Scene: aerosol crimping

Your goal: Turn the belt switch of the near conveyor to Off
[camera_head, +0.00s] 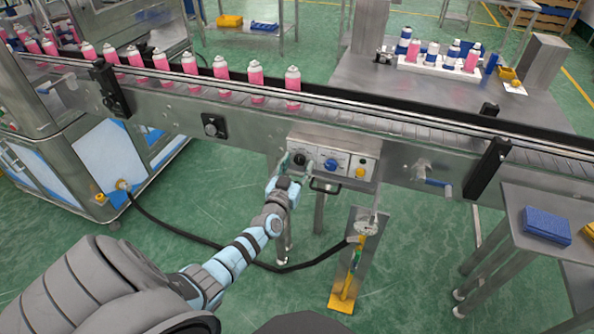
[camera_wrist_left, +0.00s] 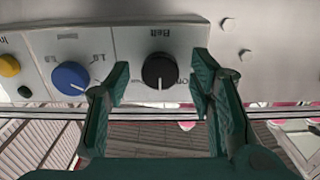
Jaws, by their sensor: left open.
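The belt switch is a round black knob (camera_head: 300,159) on the left of the control box (camera_head: 345,151) on the near conveyor's (camera_head: 247,120) front side. In the left wrist view the knob (camera_wrist_left: 160,70) is under an upside-down "Belt" label, and its white mark points down in that picture. The small position lettering beside it is partly hidden. My left gripper (camera_head: 296,166) is in front of the box. Its open green fingers (camera_wrist_left: 160,88) stand on both sides of the knob, apart from it. My right gripper is not in view.
A blue knob (camera_head: 331,165) and a yellow button (camera_head: 360,172) sit right of the switch. A handle (camera_head: 325,187) is below the box. Several pink cans (camera_head: 256,80) stand on the belt. A metal table (camera_head: 515,222) with a blue bin (camera_head: 546,226) is at the right.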

